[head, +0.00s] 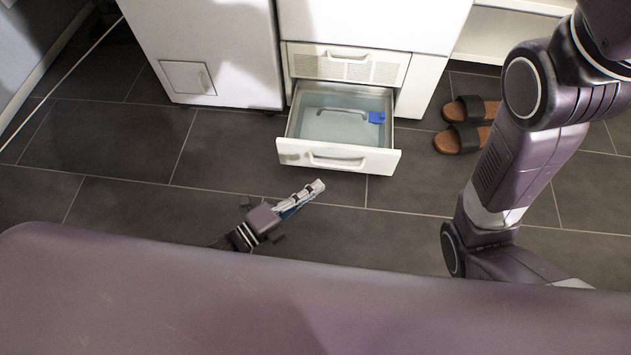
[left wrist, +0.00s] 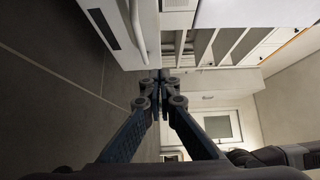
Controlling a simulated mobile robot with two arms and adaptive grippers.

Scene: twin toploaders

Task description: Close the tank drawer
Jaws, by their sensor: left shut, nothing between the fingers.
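The tank drawer (head: 338,159) is pulled out at the bottom of a white machine, with a curved handle on its front. Inside it are what looks like clear water and a small blue piece (head: 376,117). My left gripper (head: 319,186) is shut and empty, low over the floor, on the near side of the drawer front and apart from it in the head view. In the left wrist view its fingertips (left wrist: 161,74) meet, and a white front with a bar handle (left wrist: 138,28) shows at the top. My right gripper is out of view.
A vent panel (head: 347,66) with a handle is above the drawer. A white cabinet (head: 215,45) with a small hatch stands to the left. A pair of sandals (head: 462,137) lies on the dark tiles at right.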

